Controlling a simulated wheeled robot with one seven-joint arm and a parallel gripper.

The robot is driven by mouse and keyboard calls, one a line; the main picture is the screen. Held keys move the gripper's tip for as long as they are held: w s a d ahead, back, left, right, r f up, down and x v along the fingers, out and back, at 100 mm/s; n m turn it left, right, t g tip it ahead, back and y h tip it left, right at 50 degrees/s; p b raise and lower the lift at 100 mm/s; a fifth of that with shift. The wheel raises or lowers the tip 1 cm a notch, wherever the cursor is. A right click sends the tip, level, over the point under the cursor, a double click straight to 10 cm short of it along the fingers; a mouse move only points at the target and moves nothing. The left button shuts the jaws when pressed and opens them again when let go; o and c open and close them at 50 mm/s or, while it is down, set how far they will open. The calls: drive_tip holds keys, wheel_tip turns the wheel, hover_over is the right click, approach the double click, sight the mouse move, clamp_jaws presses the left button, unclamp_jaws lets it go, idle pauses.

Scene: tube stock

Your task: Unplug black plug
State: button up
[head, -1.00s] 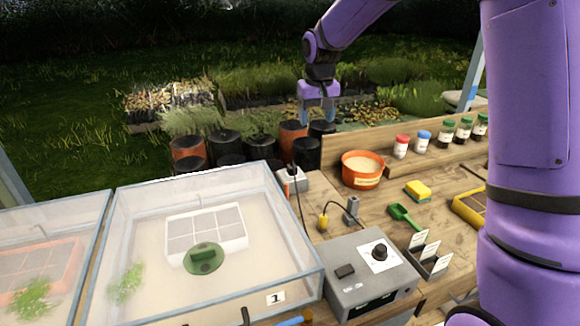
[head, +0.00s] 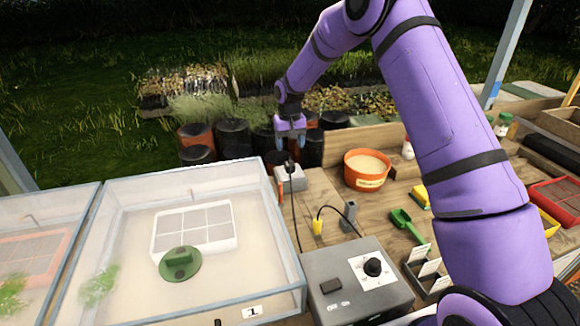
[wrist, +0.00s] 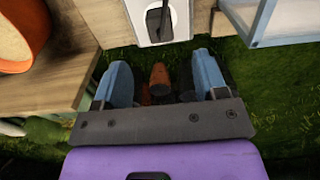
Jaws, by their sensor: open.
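The black plug (head: 289,166) sits upright in a pale grey socket box (head: 297,180) at the back edge of the bench, and a dark cord runs from it toward the front. My gripper (head: 290,143) is open and empty, just above and behind the plug in the head view. In the wrist view, the plug (wrist: 154,22) and socket box (wrist: 178,25) show at the top, beyond the gap between my blue fingers (wrist: 161,65). The plug is not between the fingers.
A clear propagator box (head: 292,268) stands left of the socket. An orange pot (head: 366,182) is to its right. A yellow plug (head: 317,227) with its cord and a grey control box (head: 335,290) lie nearer the front. Dark pots (head: 233,139) stand behind the bench.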

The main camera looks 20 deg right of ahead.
sight(290, 163)
idle(0.3)
drive_tip(key=shift+f, duration=4.5)
clamp_jaws()
drive_tip(key=shift+r, duration=0.15)
drive_tip(key=shift+r, duration=2.85)
